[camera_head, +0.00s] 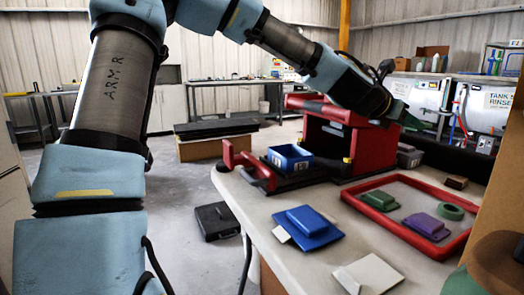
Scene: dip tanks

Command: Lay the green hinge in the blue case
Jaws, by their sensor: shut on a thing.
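My gripper (396,109) is at the end of the arm, at the upper right, beyond and above the red-rimmed tray. It is shut on a small green piece (412,121), apparently the green hinge; its shape is mostly hidden. The open blue box (291,159), which looks like the blue case, sits on the red and black frame at the table's far left edge. It is left of and below my gripper, well apart from it. The inside of the box is only partly seen.
A red-rimmed tray (357,208) holds a green piece (380,200), a purple piece (427,225) and a green ring (450,211). A blue block on a blue plate (308,227) lies nearer. A red housing (328,140) stands between box and gripper.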

